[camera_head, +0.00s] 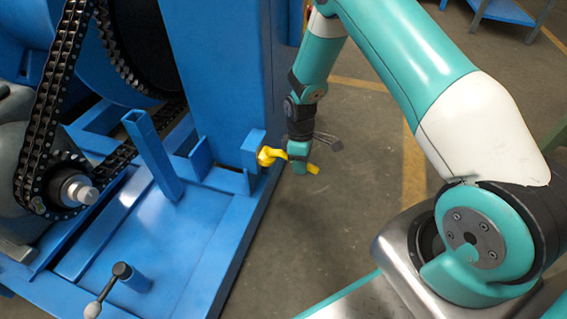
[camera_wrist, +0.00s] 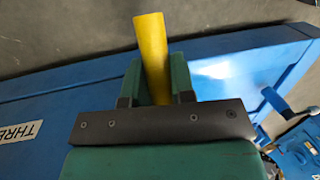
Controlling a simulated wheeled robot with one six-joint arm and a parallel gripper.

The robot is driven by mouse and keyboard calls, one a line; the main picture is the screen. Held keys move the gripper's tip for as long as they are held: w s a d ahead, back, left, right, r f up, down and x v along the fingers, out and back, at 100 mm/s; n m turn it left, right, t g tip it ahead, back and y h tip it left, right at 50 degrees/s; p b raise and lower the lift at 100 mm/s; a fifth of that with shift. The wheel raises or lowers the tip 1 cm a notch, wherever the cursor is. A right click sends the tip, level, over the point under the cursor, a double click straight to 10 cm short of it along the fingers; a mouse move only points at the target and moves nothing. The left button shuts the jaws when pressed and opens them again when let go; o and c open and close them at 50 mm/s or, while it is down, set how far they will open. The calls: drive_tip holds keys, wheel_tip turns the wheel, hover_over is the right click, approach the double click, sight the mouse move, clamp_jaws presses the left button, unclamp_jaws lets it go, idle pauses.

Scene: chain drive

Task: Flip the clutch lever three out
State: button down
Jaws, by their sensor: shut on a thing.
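The yellow clutch lever (camera_head: 268,156) is mounted on a small blue bracket at the right side of the blue machine frame. Its handle points to the right, out from the bracket. My gripper (camera_head: 300,165) is shut on the handle, between the bracket and the handle's free end. In the wrist view, the yellow lever (camera_wrist: 152,55) stands between the two green fingers of my gripper (camera_wrist: 158,82). Its free end sticks out past them. The lever's pivot is hidden in the wrist view.
A chain (camera_head: 62,75) and sprocket shaft (camera_head: 85,194) are at the left. A grey-knobbed lever (camera_head: 94,309) stands front left.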

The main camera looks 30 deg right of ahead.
drive_tip(key=shift+r, duration=0.1)
drive_tip(key=c, duration=1)
unclamp_jaws()
drive_tip(key=shift+o, duration=0.2)
drive_tip(key=a+p+v, duration=0.1)
drive_tip(key=p+v, duration=0.5)
drive_tip(key=v, duration=1.1)
drive_tip(key=shift+d+r, duration=0.25)
drive_tip(key=shift+d, duration=0.25)
